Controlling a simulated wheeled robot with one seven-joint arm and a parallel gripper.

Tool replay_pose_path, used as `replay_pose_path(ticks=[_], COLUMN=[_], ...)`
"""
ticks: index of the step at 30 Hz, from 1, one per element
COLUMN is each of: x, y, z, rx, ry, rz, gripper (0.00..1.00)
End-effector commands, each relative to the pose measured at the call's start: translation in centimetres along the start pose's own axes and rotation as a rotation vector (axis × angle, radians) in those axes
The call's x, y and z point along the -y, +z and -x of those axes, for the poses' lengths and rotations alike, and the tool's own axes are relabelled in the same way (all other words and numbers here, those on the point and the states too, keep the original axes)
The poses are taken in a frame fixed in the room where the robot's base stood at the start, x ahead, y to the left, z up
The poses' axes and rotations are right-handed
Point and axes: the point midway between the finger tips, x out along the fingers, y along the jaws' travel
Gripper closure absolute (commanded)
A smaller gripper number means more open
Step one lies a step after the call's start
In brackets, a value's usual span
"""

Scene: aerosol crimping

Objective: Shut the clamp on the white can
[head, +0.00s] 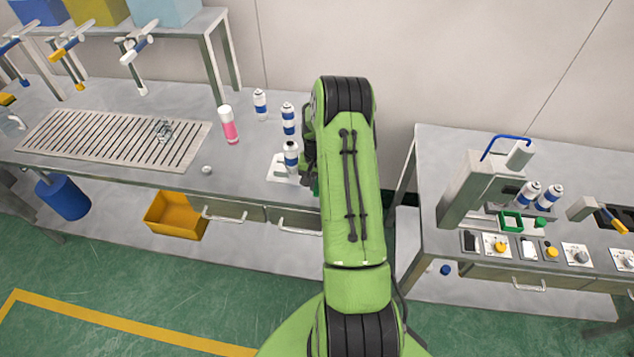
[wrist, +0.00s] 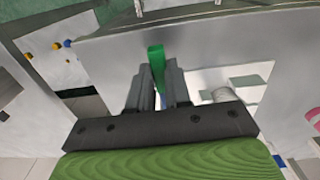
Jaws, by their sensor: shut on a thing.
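My gripper (wrist: 158,88) is shut on a green handle (wrist: 156,62), which stands up between its two dark fingers in the wrist view. I take this handle to be part of the clamp; the rest of the clamp is hidden by my gripper and arm. In the head view a white can (head: 291,158) with a blue band and dark top stands upright on a white base plate (head: 277,174), just left of my gripper. A pale round top beside the right finger in the wrist view (wrist: 221,93) looks like this can. Whether the clamp touches the can is hidden.
Two more white-and-blue cans (head: 260,104) (head: 288,118) and a pink bottle (head: 229,126) stand behind and left on the bench. A slotted metal tray (head: 60,135) lies further left. A second bench (head: 440,150) with a press (head: 475,185) stands right, across a gap.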

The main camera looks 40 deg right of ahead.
Motion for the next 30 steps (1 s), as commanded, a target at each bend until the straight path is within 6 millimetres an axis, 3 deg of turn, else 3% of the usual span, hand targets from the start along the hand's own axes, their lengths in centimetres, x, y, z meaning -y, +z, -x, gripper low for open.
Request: replay_pose_path(ticks=[19,20,24,30], x=[0.32,0.32,0.33,0.3], y=[-0.03,-0.03,-0.02,-0.01], z=[0.04,0.04,0.05,0.03], rx=[-0.001,-0.001,-0.001,0.0], ry=[-0.001,-0.001,-0.001,0.0], rz=[-0.043,-0.043,-0.042,-0.041], gripper=[1.0,0.8,0.59,0.56])
